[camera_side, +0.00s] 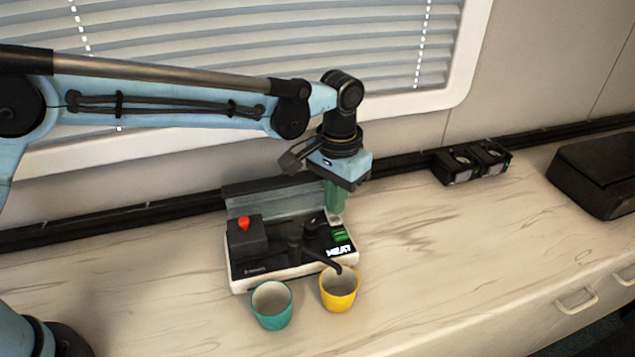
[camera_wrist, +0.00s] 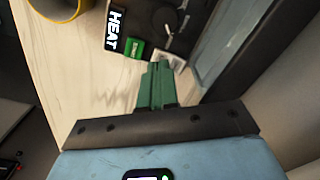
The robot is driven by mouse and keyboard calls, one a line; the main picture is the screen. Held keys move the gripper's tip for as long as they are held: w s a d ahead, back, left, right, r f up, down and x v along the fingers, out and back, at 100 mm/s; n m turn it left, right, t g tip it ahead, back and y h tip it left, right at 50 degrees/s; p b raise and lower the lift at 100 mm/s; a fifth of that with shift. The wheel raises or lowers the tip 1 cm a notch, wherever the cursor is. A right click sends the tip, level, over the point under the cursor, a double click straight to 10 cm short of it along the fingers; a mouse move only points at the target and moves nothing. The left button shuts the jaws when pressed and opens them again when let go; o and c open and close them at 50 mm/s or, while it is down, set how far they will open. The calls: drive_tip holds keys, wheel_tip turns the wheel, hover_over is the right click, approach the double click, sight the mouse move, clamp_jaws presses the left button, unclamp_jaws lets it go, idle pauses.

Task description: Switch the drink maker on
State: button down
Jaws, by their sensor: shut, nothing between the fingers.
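The drink maker (camera_side: 275,262) is a low black and white unit on the counter, with a red knob on a black box at its left and a spout at its front. A green switch (camera_side: 341,236) sits by the "HEAT" label at its right side; the switch also shows in the wrist view (camera_wrist: 134,47). My gripper (camera_side: 335,215) has green fingers, shut and empty, pointing down over the drink maker's right rear, just behind the switch. In the wrist view the fingertips (camera_wrist: 160,68) are close to a pale plate beside the green switch. I cannot tell whether they touch it.
A teal cup (camera_side: 272,305) and a yellow cup (camera_side: 339,289) stand in front of the drink maker. The yellow cup is under the spout. A black double socket unit (camera_side: 472,162) and a dark box (camera_side: 597,175) are to the right. The counter between is clear.

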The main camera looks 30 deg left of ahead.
sight(332, 219)
drive_tip(key=shift+r, duration=2.6)
drive_tip(key=s+a+r+t, duration=0.1)
drive_tip(key=s+a+r, duration=0.1)
drive_tip(key=a, duration=0.2)
drive_tip(key=s+a+r+n+t, duration=0.1)
drive_tip(key=s+a+r, duration=0.1)
drive_tip(key=a, duration=0.3)
drive_tip(key=s+a+r+t, duration=0.1)
drive_tip(key=s+a+r, duration=0.1)
drive_tip(key=a, duration=0.3)
drive_tip(key=shift+s+n+h, duration=0.1)
drive_tip(key=shift+n+h, duration=0.2)
drive_tip(key=shift+h, duration=0.1)
drive_tip(key=s+a+f+n+t, duration=0.1)
drive_tip(key=s+a+f+t, duration=0.3)
drive_tip(key=s+a, duration=0.5)
drive_tip(key=shift+s+a+f+y, duration=0.2)
drive_tip(key=shift+s+a+y, duration=0.15)
drive_tip(key=shift+s, duration=0.25)
